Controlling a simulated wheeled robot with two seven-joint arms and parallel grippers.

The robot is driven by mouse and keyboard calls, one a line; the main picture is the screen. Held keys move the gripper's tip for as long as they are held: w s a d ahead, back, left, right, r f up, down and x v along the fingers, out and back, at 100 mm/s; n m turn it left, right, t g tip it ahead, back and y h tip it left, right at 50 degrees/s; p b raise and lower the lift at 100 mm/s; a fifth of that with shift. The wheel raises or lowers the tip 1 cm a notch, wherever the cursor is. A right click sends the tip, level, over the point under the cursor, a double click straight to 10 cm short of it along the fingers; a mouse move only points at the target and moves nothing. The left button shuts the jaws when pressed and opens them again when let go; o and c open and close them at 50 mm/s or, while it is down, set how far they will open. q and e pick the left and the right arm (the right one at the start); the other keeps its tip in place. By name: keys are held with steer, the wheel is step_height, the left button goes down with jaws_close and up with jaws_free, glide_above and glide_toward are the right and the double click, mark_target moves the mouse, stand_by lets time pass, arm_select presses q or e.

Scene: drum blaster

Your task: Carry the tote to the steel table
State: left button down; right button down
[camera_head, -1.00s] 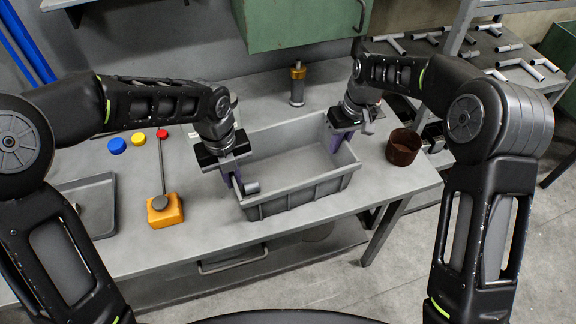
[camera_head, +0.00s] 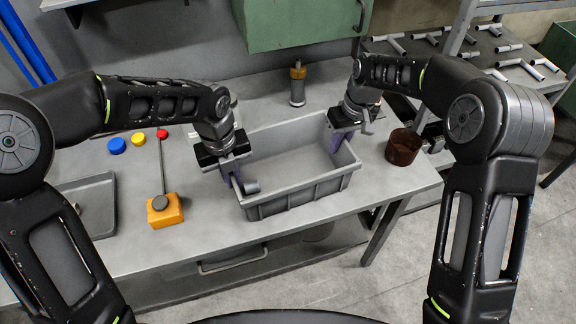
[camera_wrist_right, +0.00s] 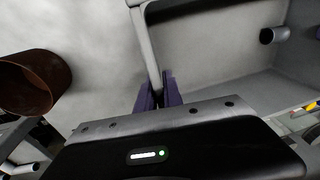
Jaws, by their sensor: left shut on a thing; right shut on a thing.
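The grey tote (camera_head: 300,192) is an open rectangular bin, level over the grey metal table; I cannot tell whether its base touches the top. A short grey pipe piece (camera_head: 250,187) lies inside at its left end and also shows in the right wrist view (camera_wrist_right: 274,35). My left gripper (camera_head: 232,177) is shut on the tote's left end wall. My right gripper (camera_head: 338,140) is shut on the right end wall. In the right wrist view its purple fingers (camera_wrist_right: 158,92) pinch the tote's rim (camera_wrist_right: 143,45).
A brown cup (camera_head: 403,148) stands right of the tote; a brass-topped cylinder (camera_head: 297,84) stands behind. An orange block with a rod (camera_head: 165,210), a shallow tray (camera_head: 97,215) and coloured caps (camera_head: 138,139) are at left. A rack with pipe tees (camera_head: 500,52) is at back right.

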arm_select(q)
steer(key=shift+r, duration=0.15)
arm_select(e)
steer(key=shift+r, duration=0.15)
